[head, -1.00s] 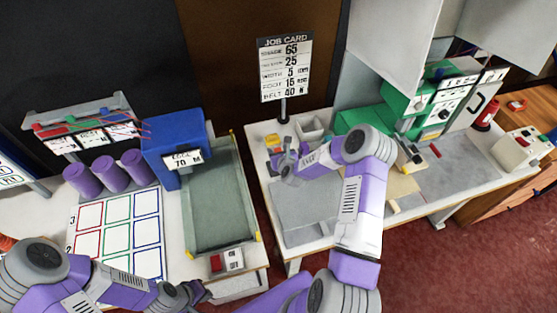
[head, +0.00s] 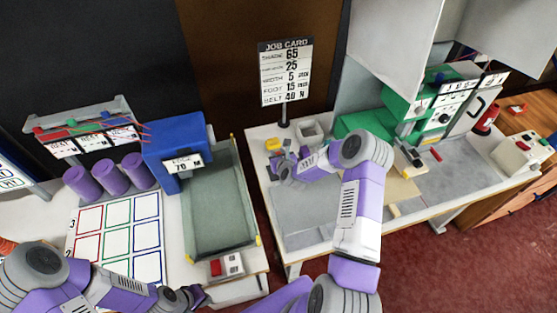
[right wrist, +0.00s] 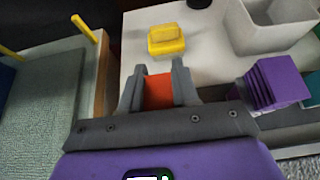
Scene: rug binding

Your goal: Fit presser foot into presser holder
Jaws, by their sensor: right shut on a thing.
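My right gripper (right wrist: 158,88) is shut on an orange-red block (right wrist: 158,91), likely the presser foot, which sits between its two grey fingers. In the head view the right gripper (head: 279,168) is over the left part of the middle table, and the held block cannot be made out. The green sewing machine (head: 365,124) stands to the right; its presser holder cannot be told apart clearly. My left gripper (head: 196,297) hangs at the bottom, near the left bench's front edge; its fingers are too small to read.
A yellow block (right wrist: 166,40) and a ridged purple block (right wrist: 272,84) lie close to the right gripper. A white open bin (head: 309,131) and the job card (head: 286,72) stand behind. A green-bedded tray (head: 216,210) is to the left.

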